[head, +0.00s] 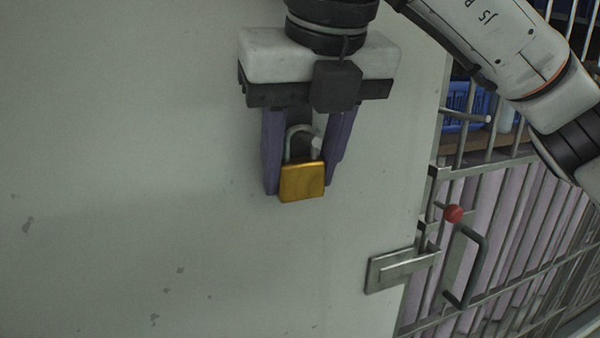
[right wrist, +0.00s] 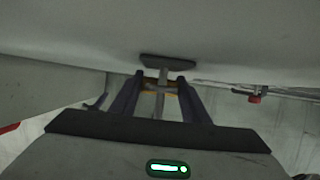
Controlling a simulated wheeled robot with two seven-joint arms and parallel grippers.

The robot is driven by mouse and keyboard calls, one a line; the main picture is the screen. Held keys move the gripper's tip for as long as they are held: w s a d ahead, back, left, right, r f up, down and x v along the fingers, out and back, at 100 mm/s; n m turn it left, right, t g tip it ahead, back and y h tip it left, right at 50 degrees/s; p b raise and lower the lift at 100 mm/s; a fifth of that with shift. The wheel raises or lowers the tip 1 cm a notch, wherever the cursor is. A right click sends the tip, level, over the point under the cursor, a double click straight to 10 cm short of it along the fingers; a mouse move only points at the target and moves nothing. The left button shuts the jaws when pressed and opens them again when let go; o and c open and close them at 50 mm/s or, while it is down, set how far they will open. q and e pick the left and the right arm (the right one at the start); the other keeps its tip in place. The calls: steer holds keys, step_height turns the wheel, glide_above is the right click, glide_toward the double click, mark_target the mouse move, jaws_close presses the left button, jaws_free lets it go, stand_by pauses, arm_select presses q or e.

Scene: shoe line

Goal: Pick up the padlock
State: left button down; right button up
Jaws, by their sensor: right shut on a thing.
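The padlock (head: 302,181) has a gold body and a grey shackle, and it hangs upright in front of the pale wall in the head view. My right gripper (head: 301,178) points down from above, with its purple fingers on either side of the padlock, shut on it. A pale peg tip (head: 317,143) shows at the shackle; I cannot tell whether the shackle is still around it. In the right wrist view, a little of the gold padlock (right wrist: 149,93) shows between the fingers, partly hidden by a grey peg (right wrist: 167,78). My left gripper is not in view.
A metal latch (head: 403,268) sits on the wall's right edge. A barred gate with a grey handle (head: 480,268) and a red knob (head: 453,213) stands to the right. A blue basket (head: 466,101) is behind the bars. The wall left of the gripper is clear.

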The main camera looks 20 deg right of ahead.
steer(key=shift+r, duration=0.1)
steer(key=shift+r, duration=0.15)
steer(key=shift+s+r, duration=0.1)
steer(key=shift+r, duration=0.55)
steer(key=s+b, duration=0.3)
steer(key=s, duration=1.5)
steer(key=shift+d+b, duration=0.3)
steer(key=shift+w+f, duration=0.1)
steer(key=shift+w, duration=0.05)
